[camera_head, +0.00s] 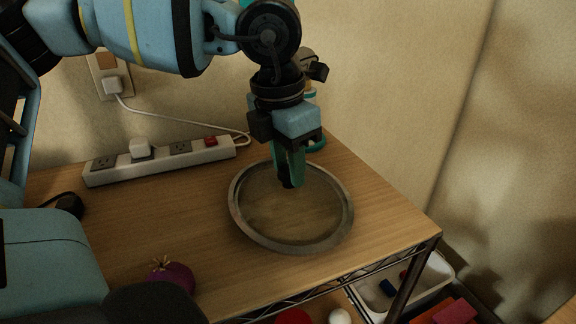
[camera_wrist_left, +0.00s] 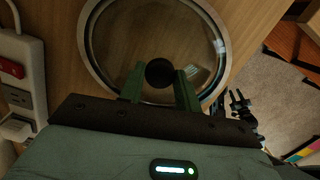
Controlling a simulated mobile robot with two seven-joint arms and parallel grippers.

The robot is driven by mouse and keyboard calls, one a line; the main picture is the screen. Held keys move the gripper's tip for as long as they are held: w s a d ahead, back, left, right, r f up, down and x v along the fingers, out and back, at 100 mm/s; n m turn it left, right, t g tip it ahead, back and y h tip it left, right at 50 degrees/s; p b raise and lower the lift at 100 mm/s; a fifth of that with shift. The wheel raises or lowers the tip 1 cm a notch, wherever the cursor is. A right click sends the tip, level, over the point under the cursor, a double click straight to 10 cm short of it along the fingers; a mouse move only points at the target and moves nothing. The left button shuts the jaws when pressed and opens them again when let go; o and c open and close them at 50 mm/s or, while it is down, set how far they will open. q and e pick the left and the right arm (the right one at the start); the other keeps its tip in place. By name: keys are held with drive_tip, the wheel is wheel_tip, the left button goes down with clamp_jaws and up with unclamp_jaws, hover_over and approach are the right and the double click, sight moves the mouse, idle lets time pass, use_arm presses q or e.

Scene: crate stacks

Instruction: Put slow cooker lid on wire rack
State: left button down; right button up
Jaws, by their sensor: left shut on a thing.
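The slow cooker lid (camera_head: 245,224) is a round, clear lid with a grey metal rim, over the wooden top (camera_head: 140,224) of the wire rack. I cannot tell whether its rim touches the wood. My left gripper (camera_head: 289,184) points down at the lid's middle and is shut on its knob. In the left wrist view the lid's rim (camera_wrist_left: 86,45) fills the upper middle, and the dark round knob (camera_wrist_left: 159,72) sits between the green fingertips (camera_wrist_left: 160,78). My right gripper is not in view.
A white power strip (camera_head: 160,160) lies along the wall at the back left, with a cord to an outlet (camera_head: 108,80). A purple onion-like object (camera_head: 173,277) sits near the front edge. A white bin (camera_head: 438,270) with coloured items stands below right.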

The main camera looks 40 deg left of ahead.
sight(280, 172)
use_arm(q)
drive_tip(key=shift+f, duration=0.35)
drive_tip(key=shift+f, duration=0.15)
drive_tip(key=c, duration=1)
unclamp_jaws()
wheel_tip(280, 172, up, 12)
drive_tip(key=s+p, duration=0.1)
drive_tip(key=shift+s+a, duration=0.15)
drive_tip(key=shift+s, duration=0.05)
